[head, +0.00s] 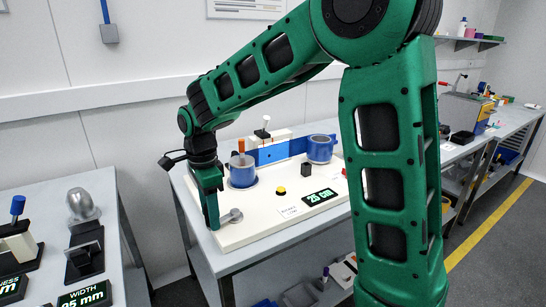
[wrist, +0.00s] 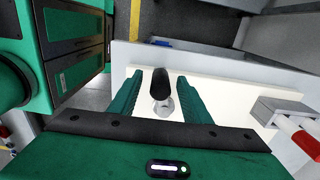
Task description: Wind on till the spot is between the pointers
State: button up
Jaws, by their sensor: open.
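A cream board (head: 262,228) on the bench carries two blue reels, one at left (head: 242,178) with an upright orange handle by it, one at right (head: 320,149). A blue band (head: 272,153) runs between them. I cannot make out the spot or the pointers. My gripper (head: 212,222) points down at the board's near left corner, beside a small grey knob (head: 232,215). In the wrist view my gripper (wrist: 160,97) is open, its green fingers on either side of a black-ended grip (wrist: 160,84) on a pale round base. Whether they touch it I cannot tell.
In the wrist view a grey block (wrist: 278,110) with a red-ended rod stands at right. Another bench (head: 125,235) is at far left.

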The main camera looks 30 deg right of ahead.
jog(key=shift+r, duration=3.95)
jog(key=s+d+n, duration=0.2)
jog(key=s+d, duration=0.4)
jog(key=d, duration=0.2)
jog(key=s+d+n, duration=0.3)
jog(key=s+d, duration=0.2)
jog(key=d, duration=0.4)
jog(key=s+d+f+n, duration=0.3)
jog(key=s+d, duration=0.1)
jog(key=s, duration=0.5)
jog(key=s+d+f+n, duration=0.3)
jog(key=s+d, duration=0.1)
jog(key=s, duration=0.5)
jog(key=shift+s+f, duration=0.2)
jog(key=shift+s, duration=0.15)
